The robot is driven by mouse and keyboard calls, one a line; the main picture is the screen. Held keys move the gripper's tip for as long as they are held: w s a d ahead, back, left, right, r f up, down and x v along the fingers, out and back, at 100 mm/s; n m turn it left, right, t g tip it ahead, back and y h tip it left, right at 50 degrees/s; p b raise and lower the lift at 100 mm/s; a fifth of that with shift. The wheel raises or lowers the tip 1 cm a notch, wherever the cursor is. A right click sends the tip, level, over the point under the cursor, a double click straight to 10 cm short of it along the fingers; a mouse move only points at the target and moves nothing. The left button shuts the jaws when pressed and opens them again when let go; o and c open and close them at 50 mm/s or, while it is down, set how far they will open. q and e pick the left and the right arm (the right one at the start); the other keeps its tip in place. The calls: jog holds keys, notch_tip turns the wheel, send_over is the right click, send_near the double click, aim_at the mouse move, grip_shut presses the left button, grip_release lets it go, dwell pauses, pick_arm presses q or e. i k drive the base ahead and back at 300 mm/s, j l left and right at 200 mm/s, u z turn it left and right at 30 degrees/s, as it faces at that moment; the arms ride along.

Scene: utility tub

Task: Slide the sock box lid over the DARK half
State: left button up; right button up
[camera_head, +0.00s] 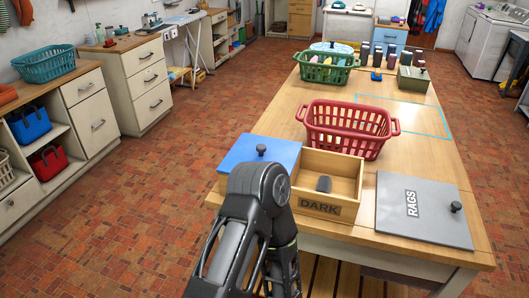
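The sock box is a wooden box on the near part of the table. Its right half is open, with the label DARK on its front wall (320,208). A dark grey item (323,184) lies inside that half. The blue lid (246,150) with a black knob lies over the left half. One of my arms rises from the bottom, left of centre, and its bent joint covers the lid's near right corner and the left half's front. I cannot see either gripper's fingers.
A grey lid marked RAGS (418,218) with a dark knob lies right of the box. A red basket (347,128) stands just behind it. A green basket (328,68), dark bottles and an olive bin (412,80) are farther back. A blue-outlined table area is clear.

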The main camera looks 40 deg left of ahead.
aim_at(249, 147)
jog(key=i, duration=1)
jog(key=u, duration=1.85)
